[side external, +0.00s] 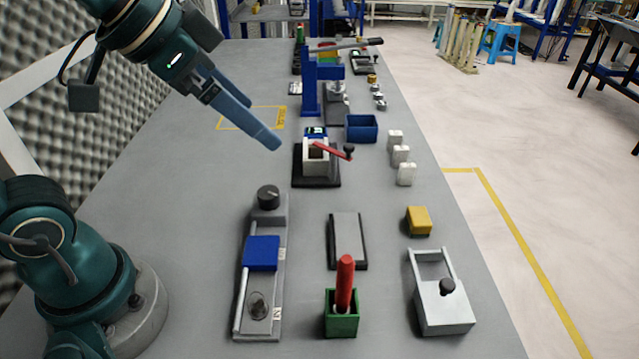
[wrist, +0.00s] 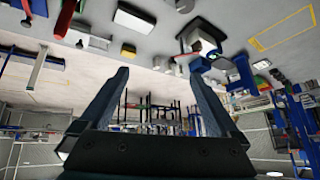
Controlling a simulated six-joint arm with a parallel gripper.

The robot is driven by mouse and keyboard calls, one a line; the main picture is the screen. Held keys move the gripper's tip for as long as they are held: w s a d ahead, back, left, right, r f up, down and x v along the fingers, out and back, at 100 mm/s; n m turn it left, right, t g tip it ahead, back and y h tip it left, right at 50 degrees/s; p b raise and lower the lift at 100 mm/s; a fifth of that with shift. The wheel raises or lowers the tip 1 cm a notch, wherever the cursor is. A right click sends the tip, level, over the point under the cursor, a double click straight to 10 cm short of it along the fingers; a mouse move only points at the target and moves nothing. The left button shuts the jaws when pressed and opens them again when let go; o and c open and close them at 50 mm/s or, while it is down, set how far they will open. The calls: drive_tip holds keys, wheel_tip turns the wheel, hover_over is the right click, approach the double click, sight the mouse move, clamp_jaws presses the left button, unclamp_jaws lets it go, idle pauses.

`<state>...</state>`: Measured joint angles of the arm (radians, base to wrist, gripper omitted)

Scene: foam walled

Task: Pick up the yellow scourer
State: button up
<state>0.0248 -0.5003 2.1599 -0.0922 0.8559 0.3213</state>
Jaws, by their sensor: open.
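The yellow scourer (side external: 418,221) is a small yellow block lying on the grey bench near its right edge, between the white blocks and the light grey box with a black knob. In the wrist view a small yellow block (wrist: 128,51), which looks like the scourer, shows near the top, left of centre. My gripper (side external: 272,141) is raised above the bench at the upper left, well apart from the scourer. In the wrist view its two fingers (wrist: 160,73) stand wide apart with nothing between them.
A grey pad (side external: 347,240) lies left of the scourer. The light grey box (side external: 440,300) and a green holder (side external: 341,318) with a red-handled tool stand nearer the camera. White blocks (side external: 405,174), a blue bin (side external: 361,128) and a red-levered device (side external: 316,160) stand farther back.

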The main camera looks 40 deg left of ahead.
drive_tip(key=w+d+r+m+h, duration=0.1)
drive_tip(key=w+d+m, duration=0.15)
drive_tip(key=w, duration=0.55)
drive_tip(key=m+g+h, duration=0.1)
drive_tip(key=m+g, duration=0.2)
drive_tip(key=g, duration=0.1)
hover_over(410, 218)
drive_tip(key=s+a, duration=0.1)
drive_tip(key=a, duration=0.1)
wheel_tip(410, 218, down, 18)
drive_tip(key=shift+s+r, duration=0.15)
drive_tip(key=shift+r, duration=0.05)
drive_tip(key=shift+d+f, duration=0.3)
drive_tip(key=shift+f, duration=0.45)
drive_tip(key=shift+x, duration=1.95)
drive_tip(key=c, duration=1.5)
drive_tip(key=shift+o, duration=0.2)
wheel_tip(410, 218, up, 10)
